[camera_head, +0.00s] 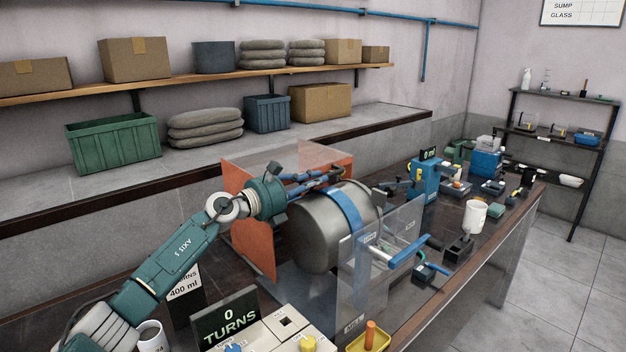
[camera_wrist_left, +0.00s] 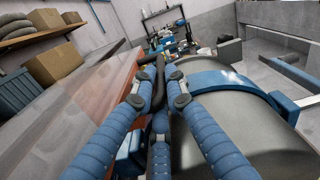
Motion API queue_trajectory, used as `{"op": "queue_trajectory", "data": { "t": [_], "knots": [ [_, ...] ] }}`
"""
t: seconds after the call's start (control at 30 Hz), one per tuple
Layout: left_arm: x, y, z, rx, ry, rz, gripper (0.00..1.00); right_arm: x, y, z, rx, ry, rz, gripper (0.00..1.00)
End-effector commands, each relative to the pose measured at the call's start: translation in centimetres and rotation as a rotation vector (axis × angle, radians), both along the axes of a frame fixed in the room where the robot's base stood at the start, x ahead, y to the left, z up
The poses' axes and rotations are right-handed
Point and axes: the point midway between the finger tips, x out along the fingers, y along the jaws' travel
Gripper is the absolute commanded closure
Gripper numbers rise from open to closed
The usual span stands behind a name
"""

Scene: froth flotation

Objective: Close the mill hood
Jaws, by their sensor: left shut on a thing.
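The mill hood (camera_head: 250,234) has orange-red end panels and a clear sheet, and stands raised along the back side of the grey mill drum (camera_head: 310,236). The drum has a blue band and is uncovered from above and in front. My left gripper (camera_head: 338,177) reaches over the top of the drum, beside the hood. In the left wrist view its blue fingers (camera_wrist_left: 159,92) are shut on a dark bar (camera_wrist_left: 160,68) beside the hood's orange panel (camera_wrist_left: 112,105), which looks like the hood's handle. The fingers partly hide the bar. My right gripper is not in view.
A clear guard panel (camera_head: 372,262) with a blue handle (camera_head: 408,251) stands in front of the drum. A turns counter (camera_head: 226,318) and a yellow tray (camera_head: 368,342) are near the front. A white cup (camera_head: 474,217) and small apparatus stand to the right.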

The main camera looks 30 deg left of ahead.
Motion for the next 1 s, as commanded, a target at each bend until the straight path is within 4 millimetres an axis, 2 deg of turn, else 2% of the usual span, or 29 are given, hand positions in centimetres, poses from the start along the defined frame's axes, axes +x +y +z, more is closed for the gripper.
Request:
{"op": "queue_trajectory", "data": {
  "t": [0.03, 0.13, 0.27, 0.3, 0.37, 0.4, 0.47, 0.57, 0.67, 0.77, 1.0],
  "knots": [
    [0.0, 0.1, 0.1, 0.001, 0.000, 0.001, 1.00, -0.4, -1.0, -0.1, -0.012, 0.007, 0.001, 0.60],
    [0.0, 0.1, 0.3, 0.001, -0.004, 0.002, 1.00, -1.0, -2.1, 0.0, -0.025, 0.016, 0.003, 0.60],
    [0.0, 0.2, 0.5, -0.001, -0.006, 0.003, 1.00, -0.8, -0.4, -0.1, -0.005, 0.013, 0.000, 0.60],
    [0.0, 0.2, 0.5, -0.001, -0.006, 0.003, 0.84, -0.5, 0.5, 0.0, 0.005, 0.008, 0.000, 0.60],
    [0.0, 0.2, 0.4, -0.001, -0.006, 0.003, 0.72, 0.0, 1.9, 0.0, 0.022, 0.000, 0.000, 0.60],
    [0.0, 0.2, 0.4, -0.001, -0.006, 0.003, 0.71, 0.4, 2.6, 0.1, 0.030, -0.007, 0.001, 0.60],
    [0.0, 0.2, 0.4, -0.001, -0.006, 0.003, 0.71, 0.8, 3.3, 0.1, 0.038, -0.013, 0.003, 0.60],
    [0.0, 0.1, 0.5, -0.001, -0.008, 0.002, 0.71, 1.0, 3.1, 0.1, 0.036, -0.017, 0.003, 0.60],
    [0.0, 0.2, 0.5, -0.001, -0.008, 0.003, 0.71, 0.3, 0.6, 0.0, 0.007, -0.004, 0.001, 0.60],
    [-0.5, 0.4, 0.4, 0.001, -0.007, 0.003, 0.71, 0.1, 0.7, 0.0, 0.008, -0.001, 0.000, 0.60],
    [-4.1, 1.7, 0.3, 0.004, -0.004, 0.004, 0.71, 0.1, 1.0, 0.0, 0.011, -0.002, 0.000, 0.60]
  ]
}}
